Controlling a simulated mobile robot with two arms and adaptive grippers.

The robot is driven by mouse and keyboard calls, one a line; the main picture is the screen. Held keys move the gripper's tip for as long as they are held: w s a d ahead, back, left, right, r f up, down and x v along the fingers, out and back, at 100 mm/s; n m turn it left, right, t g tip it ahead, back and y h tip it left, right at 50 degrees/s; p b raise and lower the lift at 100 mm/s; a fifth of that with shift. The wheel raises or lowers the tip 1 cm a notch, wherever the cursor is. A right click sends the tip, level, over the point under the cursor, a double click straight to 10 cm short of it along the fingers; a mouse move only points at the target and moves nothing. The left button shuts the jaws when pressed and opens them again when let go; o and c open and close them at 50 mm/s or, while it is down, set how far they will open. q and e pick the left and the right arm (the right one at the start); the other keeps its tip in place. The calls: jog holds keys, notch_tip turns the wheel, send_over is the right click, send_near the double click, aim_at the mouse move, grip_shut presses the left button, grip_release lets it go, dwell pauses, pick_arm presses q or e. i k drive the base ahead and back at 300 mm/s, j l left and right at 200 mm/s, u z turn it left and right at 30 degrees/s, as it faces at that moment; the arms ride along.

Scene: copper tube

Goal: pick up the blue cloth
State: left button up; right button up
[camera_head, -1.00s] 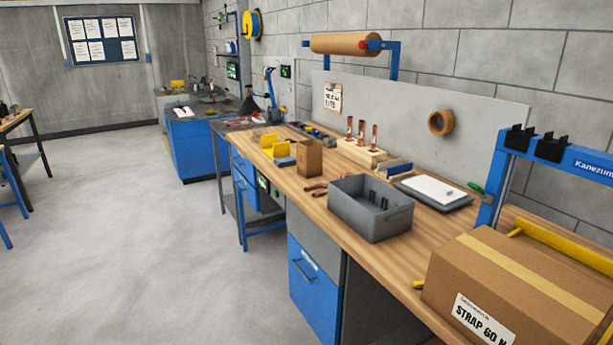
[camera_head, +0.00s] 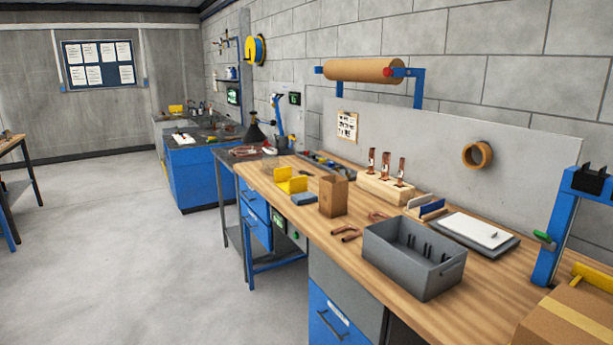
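Neither of my grippers is in view.
The wooden workbench (camera_head: 470,277) runs along the right wall. On it are a grey bin (camera_head: 385,257), a brown box (camera_head: 333,196), copper tubes in a wooden block (camera_head: 376,189), and a clipboard (camera_head: 474,230). A cardboard box (camera_head: 570,320) is at bottom right. The floor (camera_head: 120,260) at left is clear.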

aim_at(304, 198)
jog(key=i+j+z, duration=0.15)
jog(key=i+j, duration=0.9)
jog(key=j, duration=0.15)
